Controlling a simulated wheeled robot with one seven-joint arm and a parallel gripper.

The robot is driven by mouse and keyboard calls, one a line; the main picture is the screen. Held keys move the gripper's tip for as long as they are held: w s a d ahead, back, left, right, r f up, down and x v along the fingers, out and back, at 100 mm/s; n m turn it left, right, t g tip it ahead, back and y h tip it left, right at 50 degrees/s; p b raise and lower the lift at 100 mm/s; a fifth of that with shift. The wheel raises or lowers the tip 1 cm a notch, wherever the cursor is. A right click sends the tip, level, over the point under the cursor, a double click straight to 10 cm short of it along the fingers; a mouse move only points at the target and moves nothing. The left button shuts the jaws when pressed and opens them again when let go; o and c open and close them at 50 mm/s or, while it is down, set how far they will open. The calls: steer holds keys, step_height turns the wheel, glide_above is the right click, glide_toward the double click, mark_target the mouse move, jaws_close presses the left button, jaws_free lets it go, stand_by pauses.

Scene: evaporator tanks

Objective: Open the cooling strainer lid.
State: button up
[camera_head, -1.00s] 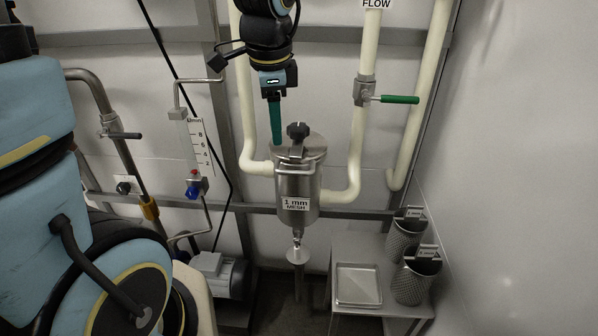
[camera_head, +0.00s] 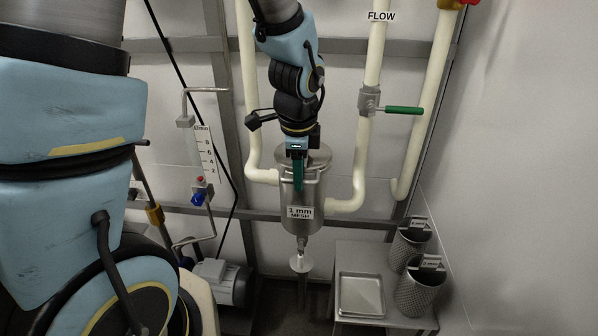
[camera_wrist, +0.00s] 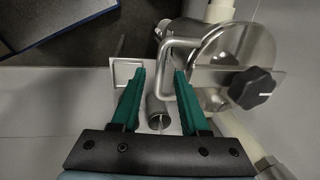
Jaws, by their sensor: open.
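The cooling strainer (camera_head: 303,219) is a steel pot labelled "1 mm MESH", hung between white pipes. Its round lid (camera_head: 318,155) lies flat on top and looks shut. In the wrist view the lid (camera_wrist: 238,52) is at the right, with a black knob (camera_wrist: 251,88) on its clamp bar. A bent steel handle (camera_wrist: 168,46) reaches from the strainer towards the space between my fingertips. My gripper (camera_wrist: 162,76) is open, its green fingers on either side of the handle's end; contact cannot be told.
A steel side table (camera_head: 372,258) at the lower right holds a shallow tray (camera_head: 361,295) and two perforated baskets (camera_head: 420,292). A green-handled valve (camera_head: 403,110) is on the right pipe. A flow meter (camera_head: 204,152) stands left, a motor (camera_head: 222,281) below it.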

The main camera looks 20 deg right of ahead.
jaws_close()
stand_by(0.4)
stand_by(1.1)
